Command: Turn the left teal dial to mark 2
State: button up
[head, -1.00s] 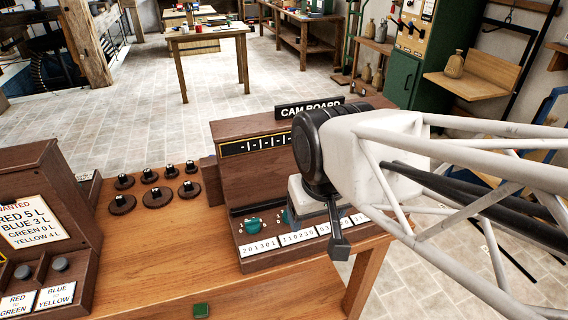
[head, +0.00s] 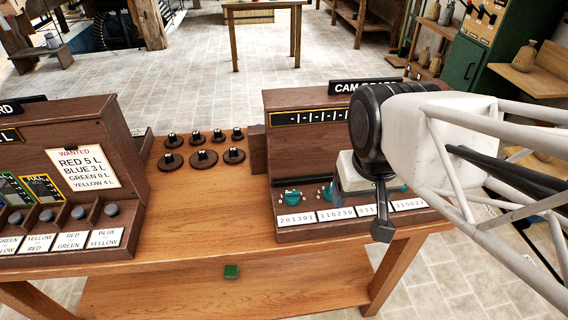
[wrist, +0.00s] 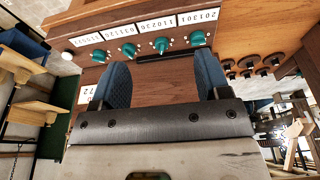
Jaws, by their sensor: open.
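The left teal dial (head: 292,197) is on the sloping front of the wooden cam board (head: 302,142), above the card 201301. In the upside-down wrist view this dial (wrist: 197,38) is the rightmost of a row of several teal dials. Its pointer setting is too small to read. My gripper (head: 382,228) is in front of the board's right half, right of the left dial and apart from it. In the wrist view my gripper (wrist: 160,78) shows two blue-padded fingers spread wide with nothing between them. In the head view my gripper hides part of the dial row.
Several dark knobs (head: 203,157) stand on the bench left of the board. A second wooden cabinet with a WANTED card (head: 88,168) is at the left. The bench top between the cabinets is mostly clear.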

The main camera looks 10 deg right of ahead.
jog(key=shift+w, duration=0.1)
jog(key=n+g, duration=0.3)
jog(key=n, duration=1.5)
send_over(293, 192)
jog(key=f, duration=1.2)
jog(key=shift+s+d+f, duration=0.1)
jog(key=shift+s, duration=0.1)
jog(key=shift+w+f, duration=0.25)
jog(key=shift+f, duration=0.1)
jog(key=shift+f, duration=3.85)
jog(key=shift+c, duration=0.5)
